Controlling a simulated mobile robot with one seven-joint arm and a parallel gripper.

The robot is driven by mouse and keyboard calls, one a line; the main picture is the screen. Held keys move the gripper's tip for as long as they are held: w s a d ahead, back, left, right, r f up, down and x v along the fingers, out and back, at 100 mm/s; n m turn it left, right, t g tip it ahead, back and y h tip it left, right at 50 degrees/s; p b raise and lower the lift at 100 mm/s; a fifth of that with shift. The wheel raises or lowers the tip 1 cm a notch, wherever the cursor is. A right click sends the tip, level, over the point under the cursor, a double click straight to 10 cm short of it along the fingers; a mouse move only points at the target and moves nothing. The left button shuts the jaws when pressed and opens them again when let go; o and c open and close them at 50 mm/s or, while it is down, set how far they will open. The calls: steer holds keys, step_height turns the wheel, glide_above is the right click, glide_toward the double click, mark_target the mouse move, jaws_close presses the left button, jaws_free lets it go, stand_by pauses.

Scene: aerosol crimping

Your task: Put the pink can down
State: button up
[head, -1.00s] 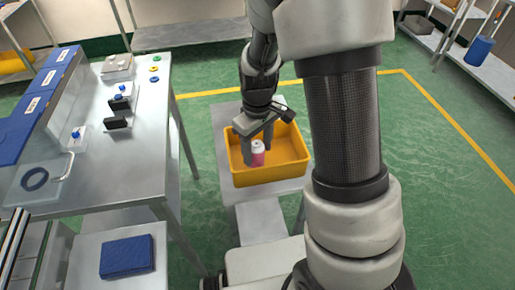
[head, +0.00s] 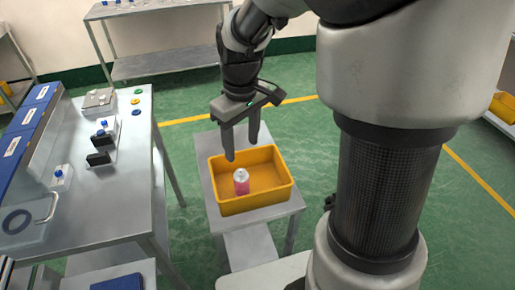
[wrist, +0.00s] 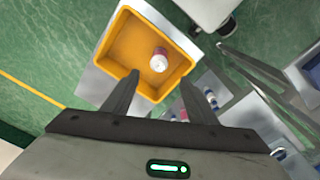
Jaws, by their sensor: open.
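The pink can (head: 242,182), with a white top, stands upright inside the yellow bin, left of its middle. It also shows in the wrist view (wrist: 159,60), in the bin and apart from my fingers. The yellow bin (head: 262,201) rests on a small metal table (head: 290,207). My gripper (head: 244,155) is open and empty above the bin's back part, higher than the can. In the wrist view its two fingers (wrist: 158,88) are spread wide, with nothing between them touching either one.
A long metal bench (head: 95,205) on the left carries blue bins (head: 28,125), small fixtures and coloured buttons. A metal shelf (head: 165,62) stands at the back. Green floor lies open between the bench and the small table.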

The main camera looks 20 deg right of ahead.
steer(key=s+d+r+m+t, duration=0.2)
steer(key=s+r+m+t, duration=0.3)
steer(key=s+r, duration=0.7)
steer(key=shift+s+d+m, duration=0.3)
steer(key=shift+s+m, duration=0.2)
steer(key=shift+s, duration=1)
